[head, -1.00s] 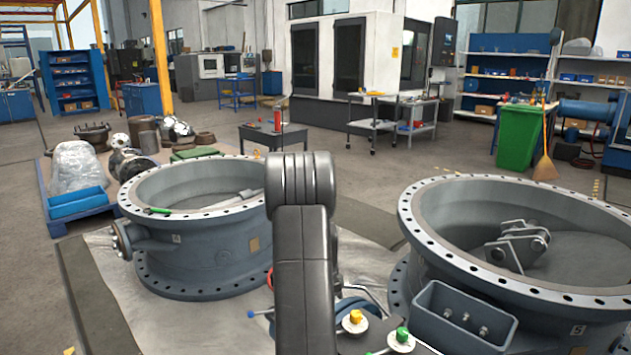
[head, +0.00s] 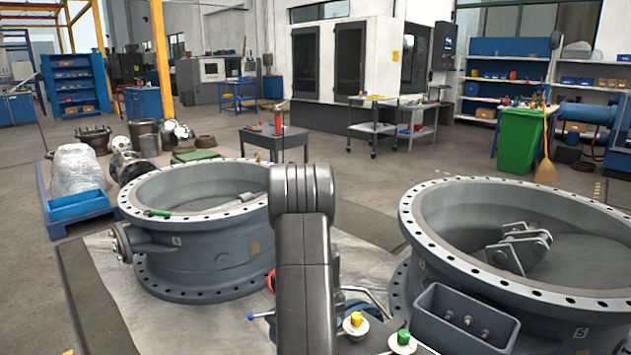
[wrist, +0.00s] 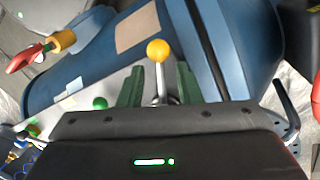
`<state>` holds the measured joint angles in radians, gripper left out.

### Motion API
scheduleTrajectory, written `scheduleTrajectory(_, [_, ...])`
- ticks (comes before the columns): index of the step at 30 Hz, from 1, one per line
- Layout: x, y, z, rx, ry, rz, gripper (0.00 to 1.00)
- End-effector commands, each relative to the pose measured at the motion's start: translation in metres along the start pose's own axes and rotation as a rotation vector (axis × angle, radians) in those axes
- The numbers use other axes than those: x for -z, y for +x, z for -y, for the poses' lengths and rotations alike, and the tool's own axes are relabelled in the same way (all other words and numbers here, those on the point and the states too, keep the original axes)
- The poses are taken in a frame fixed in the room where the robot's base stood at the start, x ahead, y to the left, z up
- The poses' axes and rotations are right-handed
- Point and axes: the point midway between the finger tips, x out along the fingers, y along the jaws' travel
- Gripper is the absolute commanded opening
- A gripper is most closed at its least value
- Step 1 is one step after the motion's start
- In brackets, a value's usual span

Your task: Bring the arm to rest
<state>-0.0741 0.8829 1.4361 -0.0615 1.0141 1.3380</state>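My arm (head: 304,255) stands folded in the lower middle of the head view, between two large grey valve bodies. It hides my gripper there. In the wrist view, my gripper (wrist: 160,84) shows two green fingers set wide apart. A metal lever with a yellow ball knob (wrist: 158,50) shows in the gap between them; I cannot tell how far below the fingers it lies. Neither finger is seen closed on it. A green knob (wrist: 100,103) lies left of the fingers. The yellow knob (head: 356,320) and green knob (head: 403,338) also show in the head view.
The left valve body (head: 205,245) and right valve body (head: 420,275) flank my arm. A blue housing (wrist: 100,55) and a red handle (wrist: 22,58) lie under the wrist camera. Behind are a dark table (head: 270,138), a green bin (head: 520,140) and open floor.

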Motion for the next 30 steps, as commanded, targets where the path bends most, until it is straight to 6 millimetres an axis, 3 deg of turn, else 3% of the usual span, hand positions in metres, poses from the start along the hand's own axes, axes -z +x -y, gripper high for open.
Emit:
scheduleTrajectory(8, [0.0,-0.035,0.002,0.004,0.014,0.002,0.32])
scheduleTrajectory(23, [-0.001,-0.135,0.002,0.004,0.014,0.004,0.32])
scheduleTrajectory(24, [-0.001,-0.135,0.001,0.0,0.014,0.005,0.32])
scheduleTrajectory(30, [-0.001,-0.086,0.001,-0.005,0.014,0.005,0.32])
